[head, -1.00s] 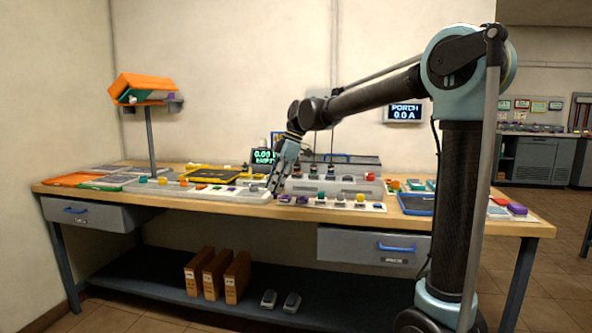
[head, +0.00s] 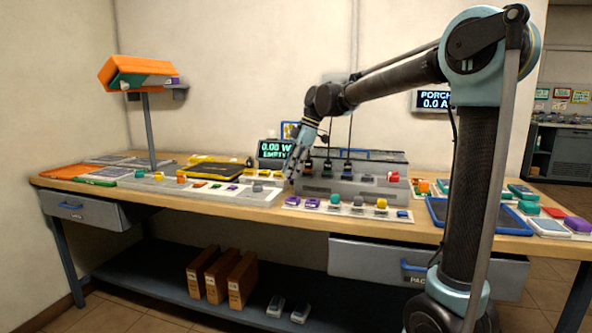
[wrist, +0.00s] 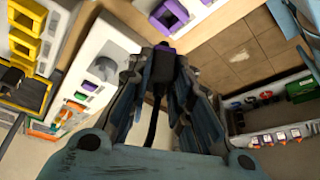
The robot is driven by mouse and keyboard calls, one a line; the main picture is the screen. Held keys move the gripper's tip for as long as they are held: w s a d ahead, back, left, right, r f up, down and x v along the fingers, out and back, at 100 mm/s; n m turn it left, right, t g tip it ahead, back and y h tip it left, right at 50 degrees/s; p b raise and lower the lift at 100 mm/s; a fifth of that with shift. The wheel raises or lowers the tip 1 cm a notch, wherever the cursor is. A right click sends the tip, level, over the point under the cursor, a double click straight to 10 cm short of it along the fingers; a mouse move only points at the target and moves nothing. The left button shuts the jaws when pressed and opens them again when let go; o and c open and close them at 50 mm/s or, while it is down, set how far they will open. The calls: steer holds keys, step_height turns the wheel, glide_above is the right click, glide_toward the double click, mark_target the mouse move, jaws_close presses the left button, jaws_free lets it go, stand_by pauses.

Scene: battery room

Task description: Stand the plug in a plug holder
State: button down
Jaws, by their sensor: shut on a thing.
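My gripper (head: 291,178) hangs fingers-down over the bench, between a long white strip (head: 152,186) and a shorter white strip (head: 346,211). In the wrist view my gripper (wrist: 160,75) is shut on a dark plug (wrist: 162,68) with a purple end and a black cable. The plug is too small to make out in the head view. A purple piece with a square opening (wrist: 168,15) lies ahead of the plug in the wrist view, apart from it. Yellow pieces with square openings (wrist: 25,42) are at the left there. I cannot tell for sure which are plug holders.
A grey unit (head: 345,188) with several black-cabled plugs stands behind the shorter strip. A display (head: 274,150) reads 0.00 W EMPTY. A blue-rimmed tray (head: 436,222) lies right. The bench's front edge is close to the shorter strip.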

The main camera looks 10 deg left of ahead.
steer(key=shift+w+d, duration=0.15)
steer(key=shift+d, duration=0.05)
steer(key=shift+f, duration=0.15)
steer(key=shift+f, duration=2.75)
steer(key=shift+f, duration=0.5)
steer(key=c, duration=1.7)
jaws_free()
steer(key=shift+v, duration=5.45)
